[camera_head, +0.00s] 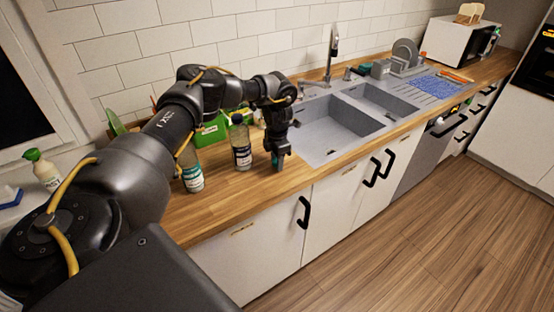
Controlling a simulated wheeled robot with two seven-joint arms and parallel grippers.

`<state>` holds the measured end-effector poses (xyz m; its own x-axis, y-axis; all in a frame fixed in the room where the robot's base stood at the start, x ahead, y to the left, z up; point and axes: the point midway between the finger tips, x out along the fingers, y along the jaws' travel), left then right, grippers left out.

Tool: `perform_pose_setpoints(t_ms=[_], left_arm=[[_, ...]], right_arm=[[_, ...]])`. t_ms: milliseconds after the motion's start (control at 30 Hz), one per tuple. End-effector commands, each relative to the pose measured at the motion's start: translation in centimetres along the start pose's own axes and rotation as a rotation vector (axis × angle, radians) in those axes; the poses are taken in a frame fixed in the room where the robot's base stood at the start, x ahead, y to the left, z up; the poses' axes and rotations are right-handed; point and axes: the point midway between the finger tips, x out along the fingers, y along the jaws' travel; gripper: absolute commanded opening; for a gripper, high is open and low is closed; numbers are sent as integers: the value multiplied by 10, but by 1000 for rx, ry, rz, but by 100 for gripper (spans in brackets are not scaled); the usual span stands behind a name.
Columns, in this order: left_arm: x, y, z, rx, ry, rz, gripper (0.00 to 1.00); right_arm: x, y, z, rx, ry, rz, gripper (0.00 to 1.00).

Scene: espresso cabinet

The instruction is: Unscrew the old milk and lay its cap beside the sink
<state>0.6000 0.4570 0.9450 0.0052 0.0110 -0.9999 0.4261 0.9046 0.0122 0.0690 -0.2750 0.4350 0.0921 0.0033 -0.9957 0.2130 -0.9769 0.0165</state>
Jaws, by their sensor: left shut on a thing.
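My left gripper (279,162) points straight down at the wooden counter (250,185), just left of the sink (312,148). It is shut on a small teal thing, which looks like a cap (277,161), at or just above the counter top; I cannot tell if it touches. A bottle with a teal and white label (193,178) stands upright further left; my arm hides its top. A second bottle (241,152), clear with a dark label, stands upright between it and my gripper. I cannot tell for certain which bottle is the old milk. My right gripper is not in view.
A green box (212,133) stands behind the bottles. A tap (332,55) rises behind the sink. A dish rack (404,60), a blue mat (434,86) and a white microwave (455,43) are further right. The front counter strip left of the sink is clear.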

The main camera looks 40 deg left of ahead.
Motion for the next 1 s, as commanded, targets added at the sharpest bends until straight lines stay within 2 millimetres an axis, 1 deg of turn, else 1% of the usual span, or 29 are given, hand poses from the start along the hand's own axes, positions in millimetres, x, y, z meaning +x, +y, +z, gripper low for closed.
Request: perform_pose_setpoints(t_ms=[67,100,233,267,533,600,667,767,933,1000], left_arm=[[3,0,0,0,0,0,0],[3,0,0,0,0,0,35],[3,0,0,0,0,0,52],[3,0,0,0,0,0,55],[1,0,0,0,0,0,55],[-3,0,0,0,0,0,55],[-7,0,1,0,-2,0,55],[-24,1,1,0,-4,1,55],[-60,0,1,0,-5,1,55],[-77,0,1,1,-4,2,55]], right_arm=[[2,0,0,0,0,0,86],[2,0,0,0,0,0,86],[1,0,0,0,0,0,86],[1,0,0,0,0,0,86],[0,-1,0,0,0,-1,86],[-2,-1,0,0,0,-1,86],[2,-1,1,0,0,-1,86],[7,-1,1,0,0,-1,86],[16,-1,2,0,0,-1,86],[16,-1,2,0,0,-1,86]])
